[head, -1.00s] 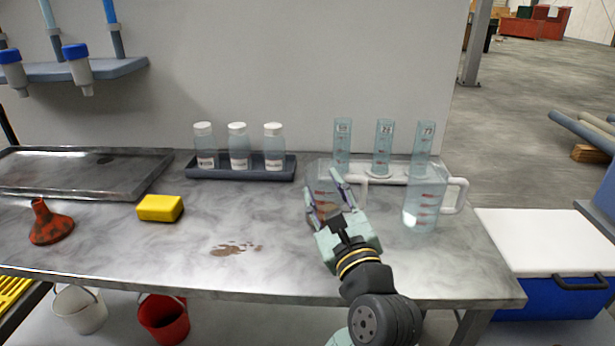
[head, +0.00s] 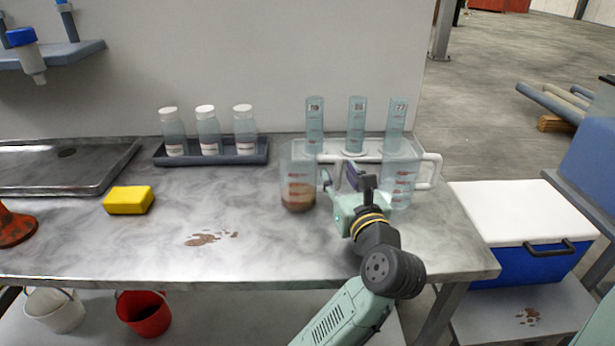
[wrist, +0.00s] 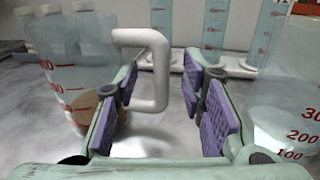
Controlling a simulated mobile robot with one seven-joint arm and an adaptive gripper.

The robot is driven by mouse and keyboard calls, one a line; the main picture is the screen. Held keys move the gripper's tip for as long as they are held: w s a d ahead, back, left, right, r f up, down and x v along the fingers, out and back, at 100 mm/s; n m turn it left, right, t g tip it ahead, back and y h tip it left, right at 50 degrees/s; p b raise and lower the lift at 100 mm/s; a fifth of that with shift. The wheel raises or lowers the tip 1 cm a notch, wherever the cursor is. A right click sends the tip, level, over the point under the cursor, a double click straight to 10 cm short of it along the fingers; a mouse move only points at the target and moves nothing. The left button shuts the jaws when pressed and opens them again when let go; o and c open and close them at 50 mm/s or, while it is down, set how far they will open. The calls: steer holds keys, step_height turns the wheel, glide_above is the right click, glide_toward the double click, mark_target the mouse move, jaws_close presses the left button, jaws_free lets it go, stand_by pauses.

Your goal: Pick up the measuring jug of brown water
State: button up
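The measuring jug of brown water (head: 299,180) stands upright on the metal bench, a clear jug with red marks and a little brown liquid at the bottom. In the wrist view the jug (wrist: 75,75) is at the left, and its white handle (wrist: 157,75) reaches between my finger pads. My gripper (head: 345,185) is open just right of the jug. In the wrist view its purple pads (wrist: 160,115) are apart, with the handle beyond or between them; I cannot tell how deep it is. A second jug (head: 400,182), with clear contents, stands right of my gripper.
Three measuring cylinders (head: 356,125) stand in a white rack behind the jugs. A dark tray (head: 212,158) holds white-capped bottles. A yellow sponge (head: 129,199) and a brown spill (head: 207,238) lie to the left. The bench front is mostly clear.

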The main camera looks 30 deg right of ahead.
steer(key=shift+x, duration=1.15)
jaws_close()
